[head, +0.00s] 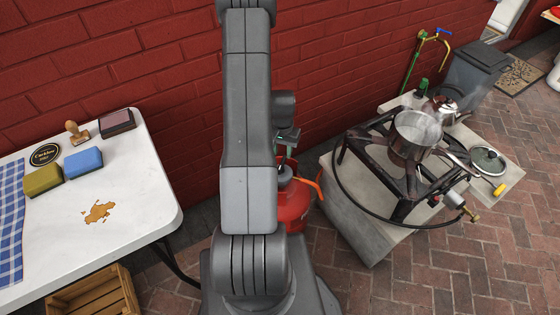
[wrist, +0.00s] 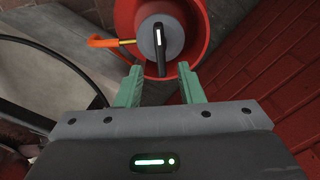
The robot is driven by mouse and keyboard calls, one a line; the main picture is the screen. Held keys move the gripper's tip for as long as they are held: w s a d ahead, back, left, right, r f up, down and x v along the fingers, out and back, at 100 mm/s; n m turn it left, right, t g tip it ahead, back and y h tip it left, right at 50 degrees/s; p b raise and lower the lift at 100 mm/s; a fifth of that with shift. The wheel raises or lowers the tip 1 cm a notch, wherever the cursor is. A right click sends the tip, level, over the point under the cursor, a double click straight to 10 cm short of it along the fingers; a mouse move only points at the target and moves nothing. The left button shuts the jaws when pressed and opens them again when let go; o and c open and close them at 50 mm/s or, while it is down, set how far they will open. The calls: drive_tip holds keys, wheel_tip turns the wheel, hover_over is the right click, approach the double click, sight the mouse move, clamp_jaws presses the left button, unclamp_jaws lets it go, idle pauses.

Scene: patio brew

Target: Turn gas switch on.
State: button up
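A red gas bottle (head: 292,207) stands on the paving against the brick wall, partly hidden behind my arm in the head view. In the wrist view the bottle (wrist: 200,35) has a grey round regulator (wrist: 174,42) on top. The gas switch (wrist: 158,48) is a black lever with a white mark across this regulator. My gripper (wrist: 161,76) is open, with its green fingers apart. The lever's near end shows in the gap between the fingertips, and neither finger visibly touches it. In the head view my gripper (head: 288,136) is above the bottle, partly hidden by my arm.
An orange hose (wrist: 103,41) leaves the regulator to the left in the wrist view. Right of the bottle, a burner stand (head: 375,150) with a pot (head: 414,135) sits on a concrete block (head: 350,220). A white table (head: 140,215) with sponges is at left.

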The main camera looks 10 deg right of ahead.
sight(282, 163)
wheel_tip(282, 163, down, 6)
drive_tip(key=shift+f, duration=0.1)
idle(0.4)
clamp_jaws()
